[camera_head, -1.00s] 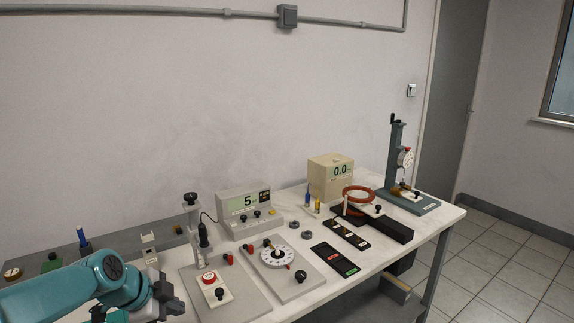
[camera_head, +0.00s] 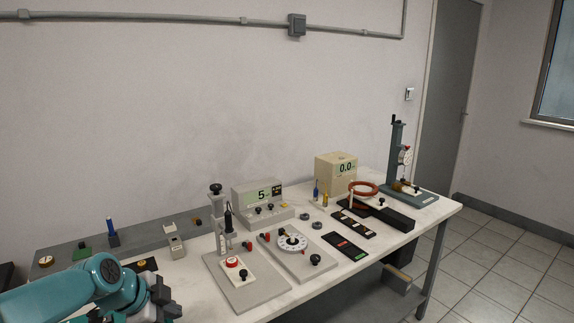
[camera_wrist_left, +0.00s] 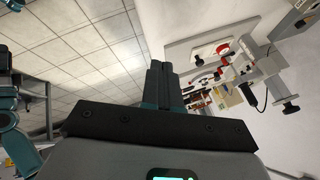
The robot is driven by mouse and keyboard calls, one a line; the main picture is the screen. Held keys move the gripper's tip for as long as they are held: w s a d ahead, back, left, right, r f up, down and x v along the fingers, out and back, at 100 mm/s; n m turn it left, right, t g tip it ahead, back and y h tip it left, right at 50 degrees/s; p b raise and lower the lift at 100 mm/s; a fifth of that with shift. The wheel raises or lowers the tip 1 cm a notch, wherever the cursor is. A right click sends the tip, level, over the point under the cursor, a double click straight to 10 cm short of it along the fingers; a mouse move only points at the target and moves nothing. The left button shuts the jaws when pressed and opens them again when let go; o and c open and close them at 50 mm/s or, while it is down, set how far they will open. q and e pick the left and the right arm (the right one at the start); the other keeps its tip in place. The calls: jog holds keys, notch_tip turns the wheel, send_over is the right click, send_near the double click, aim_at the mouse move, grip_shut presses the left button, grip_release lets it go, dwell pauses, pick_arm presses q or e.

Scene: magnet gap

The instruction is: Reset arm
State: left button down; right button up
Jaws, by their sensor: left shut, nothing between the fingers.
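My left arm comes in from the lower left in the head view, with its left gripper (camera_head: 168,300) at the front edge of the bench, left of the grey plate with the stand. In the left wrist view the two dark fingers (camera_wrist_left: 161,85) lie together, shut with nothing between them. Beyond them the bench shows tilted, with the grey plate and its stand (camera_wrist_left: 262,68) to the right of the fingers. The gripper is apart from everything on the bench. My right gripper is not in view.
The white bench (camera_head: 285,293) carries a stand with a red-ringed knob (camera_head: 232,262), a dial plate (camera_head: 292,243), a meter reading 5 (camera_head: 258,197), a beige box reading 0.0 (camera_head: 336,175), a copper-coloured coil (camera_head: 363,188) and a gauge stand (camera_head: 397,160). Tiled floor (camera_head: 495,245) lies clear at right.

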pick_arm(q)
jog(key=s+d+f+n+g+p, duration=0.1)
jog(key=s+d+f+n, duration=0.25)
jog(key=f, duration=0.65)
jog(key=s+d+f+n+g, duration=0.25)
jog(key=s+f+n, duration=0.25)
jog(key=f, duration=0.6)
jog(key=s+d+f+n, duration=0.2)
jog(key=s+f+n, duration=0.1)
jog(key=s, duration=0.3)
jog(key=s+d+f+n+g, duration=0.1)
jog(key=s+d+f+n, duration=0.1)
jog(key=s, duration=0.5)
jog(key=s+d+f+n+g+p, duration=0.1)
jog(key=s+d+f+n, duration=0.1)
jog(key=s+f+n, duration=0.2)
jog(key=s+f, duration=0.1)
jog(key=s, duration=0.1)
jog(key=shift+s+d+f, duration=0.15)
jog(key=shift+s+d, duration=0.15)
jog(key=shift+s, duration=0.05)
